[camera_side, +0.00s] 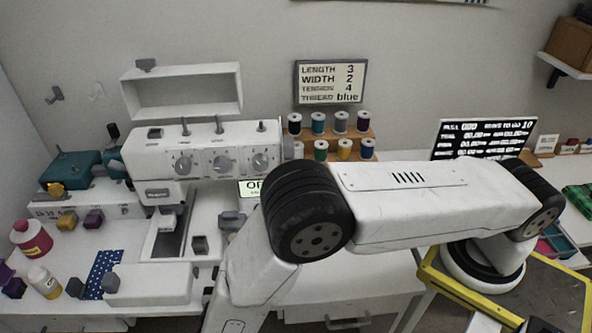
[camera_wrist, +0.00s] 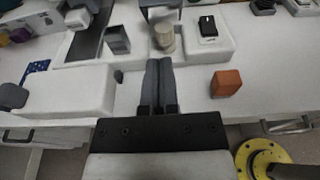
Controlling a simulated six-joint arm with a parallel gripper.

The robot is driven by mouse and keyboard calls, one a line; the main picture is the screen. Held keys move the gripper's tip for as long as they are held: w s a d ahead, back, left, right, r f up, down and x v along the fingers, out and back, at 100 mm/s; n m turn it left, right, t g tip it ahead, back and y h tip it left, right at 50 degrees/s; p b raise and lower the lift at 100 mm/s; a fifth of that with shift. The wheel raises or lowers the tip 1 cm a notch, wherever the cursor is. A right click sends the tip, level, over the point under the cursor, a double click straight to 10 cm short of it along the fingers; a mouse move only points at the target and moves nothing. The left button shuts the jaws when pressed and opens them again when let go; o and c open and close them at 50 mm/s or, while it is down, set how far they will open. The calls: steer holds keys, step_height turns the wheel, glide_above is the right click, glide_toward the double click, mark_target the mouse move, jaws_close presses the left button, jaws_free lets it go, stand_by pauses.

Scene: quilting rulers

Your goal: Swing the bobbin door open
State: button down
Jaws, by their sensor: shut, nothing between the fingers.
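The white sewing machine (camera_side: 200,150) stands at the left of the side view, with three dials on its front. A low white panel with a grey knob at its left end, which looks like the bobbin door (camera_side: 150,286), lies in front of the machine bed. It also shows at the left in the wrist view (camera_wrist: 68,92), where it appears closed, though I cannot be sure. My gripper (camera_wrist: 158,64) has its two grey fingers together and empty, to the right of the panel and apart from it. In the side view my arm hides the gripper.
A beige cylinder (camera_wrist: 164,38) stands just beyond my fingertips, beside a black switch (camera_wrist: 208,26) on a white plate. An orange block (camera_wrist: 226,82) sits to the right. A grey block (camera_wrist: 117,40) stands to the left. Thread spools (camera_side: 342,124) stand on a rack behind.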

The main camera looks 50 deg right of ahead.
mark_target(230, 219)
steer(key=x, duration=0.3)
steer(key=r+x, duration=0.1)
steer(key=x, duration=0.3)
steer(key=r+x, duration=0.1)
steer(key=x, duration=0.2)
steer(key=shift+w+d+f, duration=0.1)
steer(key=shift+w+d, duration=0.3)
steer(key=shift+d, duration=0.05)
steer(key=shift+w+d+r, duration=0.4)
